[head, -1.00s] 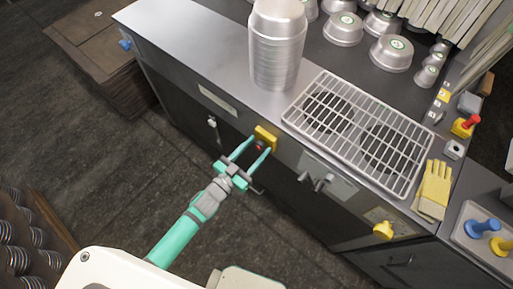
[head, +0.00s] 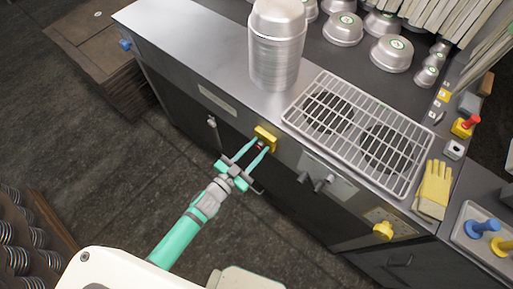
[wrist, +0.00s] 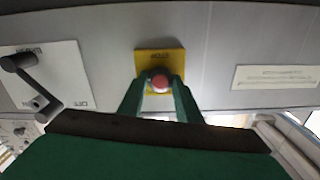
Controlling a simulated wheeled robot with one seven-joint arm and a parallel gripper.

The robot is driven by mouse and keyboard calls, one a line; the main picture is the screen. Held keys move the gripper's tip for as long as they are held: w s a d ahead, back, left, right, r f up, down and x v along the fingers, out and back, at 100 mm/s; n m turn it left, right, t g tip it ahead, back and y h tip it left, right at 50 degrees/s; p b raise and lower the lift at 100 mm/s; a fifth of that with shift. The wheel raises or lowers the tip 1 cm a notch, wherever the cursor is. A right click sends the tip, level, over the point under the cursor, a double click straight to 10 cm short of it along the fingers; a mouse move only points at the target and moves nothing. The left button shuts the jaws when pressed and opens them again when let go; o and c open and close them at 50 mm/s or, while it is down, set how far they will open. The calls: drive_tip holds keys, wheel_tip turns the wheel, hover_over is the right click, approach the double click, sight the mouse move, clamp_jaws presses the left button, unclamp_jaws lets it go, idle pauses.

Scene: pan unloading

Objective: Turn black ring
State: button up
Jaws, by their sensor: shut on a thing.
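A yellow plate (head: 266,133) with dark lettering is fixed to the front of the steel counter. In the wrist view the plate (wrist: 146,60) carries a round red button (wrist: 160,83) at its lower middle. The black ring cannot be clearly made out; the place around the button's base is partly hidden by my fingers. My gripper (head: 262,147) reaches the plate from the front, its teal fingers drawn together. In the wrist view my gripper (wrist: 159,82) has one finger on each side of the red button, shut on the part there.
A crank handle on a white plate (wrist: 72,75) is left of the yellow plate in the wrist view. A yellow knob (head: 383,230) sits farther right. Floor in front is clear.

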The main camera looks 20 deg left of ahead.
drive_tip(key=m, duration=0.6)
drive_tip(key=shift+d, duration=0.1)
idle(0.5)
drive_tip(key=o, duration=1)
drive_tip(key=shift+s, duration=0.1)
drive_tip(key=v, duration=1)
drive_tip(key=shift+s, duration=0.35)
